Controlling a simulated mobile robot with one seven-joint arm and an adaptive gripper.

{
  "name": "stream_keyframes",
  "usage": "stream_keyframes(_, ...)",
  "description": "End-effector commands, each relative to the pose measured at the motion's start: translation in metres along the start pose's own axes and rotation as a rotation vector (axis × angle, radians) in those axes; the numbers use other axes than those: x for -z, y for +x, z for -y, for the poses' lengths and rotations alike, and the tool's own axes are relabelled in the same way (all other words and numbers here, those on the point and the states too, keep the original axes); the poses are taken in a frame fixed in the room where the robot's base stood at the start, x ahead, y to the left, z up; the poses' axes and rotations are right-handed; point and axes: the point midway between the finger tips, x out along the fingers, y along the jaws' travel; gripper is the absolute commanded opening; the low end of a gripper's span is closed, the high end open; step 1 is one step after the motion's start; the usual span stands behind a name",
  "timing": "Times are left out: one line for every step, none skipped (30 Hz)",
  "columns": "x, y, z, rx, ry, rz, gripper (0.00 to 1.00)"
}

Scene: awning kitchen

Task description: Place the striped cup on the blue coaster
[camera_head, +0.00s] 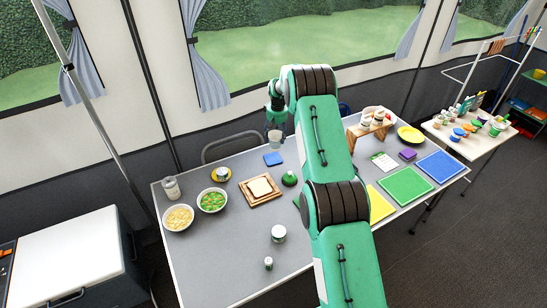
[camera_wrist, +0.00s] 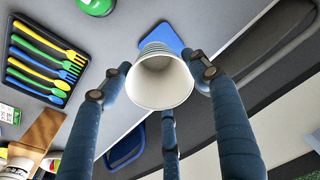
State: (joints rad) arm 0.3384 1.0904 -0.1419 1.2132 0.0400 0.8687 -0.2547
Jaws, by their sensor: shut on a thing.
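The striped cup (camera_wrist: 160,82) is white, with its open mouth facing the wrist camera and faint bands on its side. My gripper (camera_wrist: 160,90) is shut on it, with three dark blue fingers around it. In the head view the cup (camera_head: 274,138) hangs below my gripper (camera_head: 276,127), near the table's back edge. The blue coaster (camera_head: 273,159) lies flat on the grey table, just in front of the cup in the picture. In the wrist view the coaster (camera_wrist: 158,36) shows past the cup's side, partly hidden by it. The cup's base is hidden.
A green round item (camera_head: 289,179) stands close to the coaster. A wooden board (camera_head: 247,195) and a yellow saucer (camera_head: 231,174) with a cup lie left of it. In the wrist view a cutlery tray (camera_wrist: 66,43) is at upper left. A chair (camera_head: 232,142) stands behind the table.

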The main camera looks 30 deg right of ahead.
Motion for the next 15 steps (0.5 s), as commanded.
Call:
stream_keyframes(-0.001,0.005,0.0,0.001,0.0,0.002,0.5)
stream_keyframes(-0.002,0.008,0.0,0.001,0.0,0.003,0.5)
stream_keyframes(-0.003,0.012,0.0,0.001,0.0,0.003,0.5)
stream_keyframes(-0.003,0.016,0.0,0.001,0.0,0.003,0.5)
stream_keyframes(-0.003,0.02,0.0,0.001,0.0,0.003,0.5)
stream_keyframes(-0.004,0.026,0.0,0.001,0.0,0.003,0.5)
stream_keyframes(-0.005,0.031,0.0,0.001,0.0,0.003,0.5)
stream_keyframes(-0.005,0.035,0.0,0.001,0.0,0.003,0.5)
stream_keyframes(-0.006,0.041,0.0,0.001,0.0,0.003,0.5)
stream_keyframes(-0.006,0.044,0.0,0.001,0.0,0.002,0.5)
stream_keyframes(-0.006,0.048,0.0,0.001,0.0,0.002,0.5)
stream_keyframes(-0.007,0.052,0.0,0.001,0.0,0.002,0.5)
stream_keyframes(-0.007,0.055,0.0,0.0,0.0,0.001,0.5)
stream_keyframes(-0.007,0.057,0.0,0.0,0.0,0.001,0.5)
stream_keyframes(-0.007,0.059,0.0,0.0,0.0,0.0,0.5)
